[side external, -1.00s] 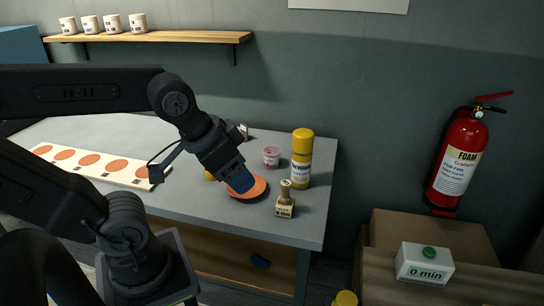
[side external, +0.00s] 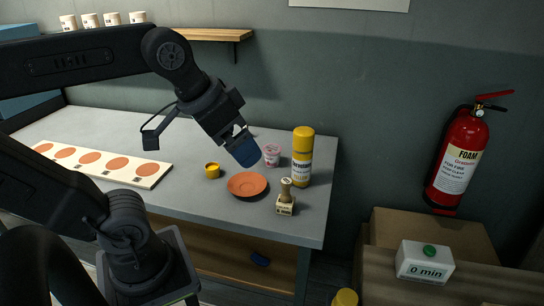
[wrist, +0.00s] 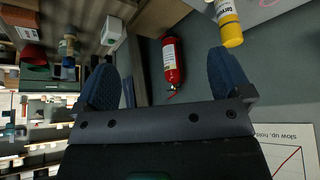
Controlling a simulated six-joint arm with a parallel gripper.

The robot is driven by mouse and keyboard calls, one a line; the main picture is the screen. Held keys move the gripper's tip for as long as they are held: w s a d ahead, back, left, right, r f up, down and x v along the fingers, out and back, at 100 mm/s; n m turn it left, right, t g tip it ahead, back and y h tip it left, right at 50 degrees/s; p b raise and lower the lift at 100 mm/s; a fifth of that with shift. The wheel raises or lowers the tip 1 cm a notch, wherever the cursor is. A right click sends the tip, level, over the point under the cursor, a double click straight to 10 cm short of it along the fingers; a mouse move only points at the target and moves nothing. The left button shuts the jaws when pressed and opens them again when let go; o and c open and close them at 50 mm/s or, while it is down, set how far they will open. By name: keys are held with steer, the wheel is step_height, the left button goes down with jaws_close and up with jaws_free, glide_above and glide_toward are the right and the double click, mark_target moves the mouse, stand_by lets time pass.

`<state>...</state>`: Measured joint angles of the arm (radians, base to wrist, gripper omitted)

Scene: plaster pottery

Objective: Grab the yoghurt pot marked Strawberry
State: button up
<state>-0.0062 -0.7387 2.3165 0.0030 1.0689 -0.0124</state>
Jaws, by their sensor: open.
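A small pink-and-white pot (side external: 271,156) stands upright on the grey table, just left of the tall yellow can. It looks like a yoghurt pot, but its print is too small to read. In the side view my gripper (side external: 245,151) has its blue fingers just left of the pot and above the table, over the back of the orange saucer. In the wrist view my gripper (wrist: 166,78) is open, with nothing between its fingers. The pot does not show in the wrist view.
The yellow can (side external: 302,160) stands close right of the pot. An orange saucer (side external: 247,184), a wooden stamp (side external: 285,198) and a small yellow pot (side external: 212,171) stand nearer. A board with orange discs (side external: 103,164) lies left. A red extinguisher (side external: 459,160) hangs right.

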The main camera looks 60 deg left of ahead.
steer(key=w+a+r+n+g+y, duration=0.1)
steer(key=w+a+r+n, duration=0.15)
steer(key=w, duration=0.25)
steer(key=w+a+r+n+y, duration=0.1)
steer(key=w+a+n, duration=0.1)
steer(key=w+a, duration=0.2)
steer(key=n+g+y, duration=0.2)
steer(key=n+g, duration=0.1)
steer(key=n, duration=0.7)
glide_above(272, 149)
steer(key=s+d, duration=0.2)
steer(key=d, duration=0.1)
step_height(272, 149, down, 22)
steer(key=f, duration=0.1)
steer(key=x, duration=0.6)
steer(key=shift+w+a+f, duration=0.1)
steer(key=shift+w+f, duration=0.05)
steer(key=shift+w+d+x, duration=0.1)
steer(key=shift+x, duration=1.5)
steer(key=shift+w+d+x, duration=0.1)
steer(key=shift+x, duration=1.5)
steer(key=shift+c, duration=0.5)
steer(key=c, duration=0.9)
